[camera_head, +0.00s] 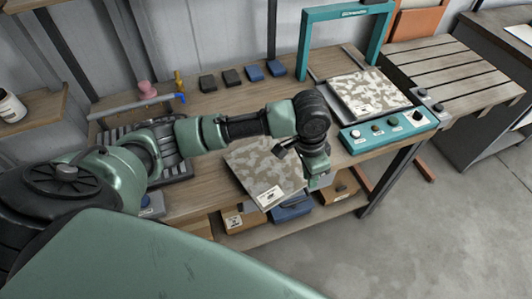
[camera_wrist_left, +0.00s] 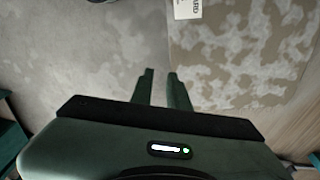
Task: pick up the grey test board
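A flat test board (camera_head: 255,160), mottled grey and tan, lies on the wooden bench with its label end at the bench's front edge. In the left wrist view the board (camera_wrist_left: 235,65) fills the upper right, with a white label at its top. My left gripper (camera_head: 318,180) is at the board's right side in the head view. In the wrist view its two fingers (camera_wrist_left: 163,75) show a narrow gap, with the board's edge running down towards them. I see nothing clearly held. The arm hides part of the board's far side. My right gripper is not in view.
A similar mottled board (camera_head: 370,90) lies under a teal frame (camera_head: 345,14), behind a control panel (camera_head: 388,132) with knobs. Dark and blue blocks (camera_head: 230,78) line the bench's back. A slatted table (camera_head: 440,72) stands right. Boxes sit on the shelf below. Floor is clear at lower right.

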